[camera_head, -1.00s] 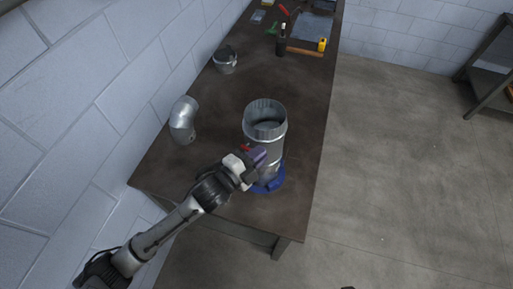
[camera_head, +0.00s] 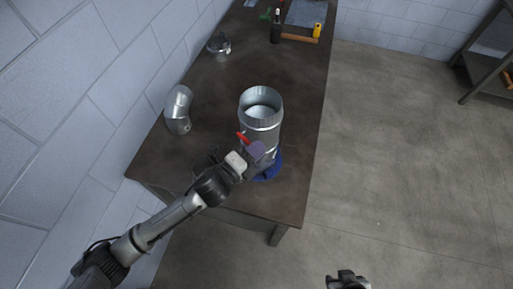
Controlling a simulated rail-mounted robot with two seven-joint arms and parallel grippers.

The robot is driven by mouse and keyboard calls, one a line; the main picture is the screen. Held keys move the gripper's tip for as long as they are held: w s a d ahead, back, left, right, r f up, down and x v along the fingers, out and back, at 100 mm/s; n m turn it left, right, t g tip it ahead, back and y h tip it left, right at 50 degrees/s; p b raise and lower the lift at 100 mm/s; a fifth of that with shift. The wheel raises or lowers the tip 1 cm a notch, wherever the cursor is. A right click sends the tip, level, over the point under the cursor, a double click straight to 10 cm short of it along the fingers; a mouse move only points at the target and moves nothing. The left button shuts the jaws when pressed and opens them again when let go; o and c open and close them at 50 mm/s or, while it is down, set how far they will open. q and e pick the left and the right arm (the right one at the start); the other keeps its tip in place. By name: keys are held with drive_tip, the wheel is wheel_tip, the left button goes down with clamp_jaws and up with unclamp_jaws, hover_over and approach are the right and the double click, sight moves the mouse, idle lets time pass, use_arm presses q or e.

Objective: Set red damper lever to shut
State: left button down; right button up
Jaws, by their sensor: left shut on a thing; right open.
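The round metal duct (camera_head: 262,125) stands upright on a blue base (camera_head: 271,172) near the front end of the workbench. Its top is open, and a pale surface shows inside. The red damper lever (camera_head: 242,138) shows on the duct's left side, just above my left gripper. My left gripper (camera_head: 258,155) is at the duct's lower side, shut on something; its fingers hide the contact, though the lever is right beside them. My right gripper (camera_head: 347,280) is open and empty at the bottom edge of the view, over the floor, away from the bench.
A metal elbow (camera_head: 178,108) lies on the bench (camera_head: 215,100) left of the duct, near the wall. A small metal fitting (camera_head: 219,44) is further back. A black bottle (camera_head: 276,32), a yellow item (camera_head: 317,31) and a tray (camera_head: 305,14) are at the far end. The bench right of the duct is clear.

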use_arm(q)
drive_tip(key=shift+f, duration=0.1)
drive_tip(key=c, duration=1.5)
unclamp_jaws()
drive_tip(key=o, duration=0.3)
drive_tip(key=b+v, duration=0.1)
drive_tip(key=v, duration=1.2)
drive_tip(key=shift+s+a+b, duration=0.25)
drive_tip(key=shift+a+b, duration=0.05)
drive_tip(key=shift+b, duration=0.05)
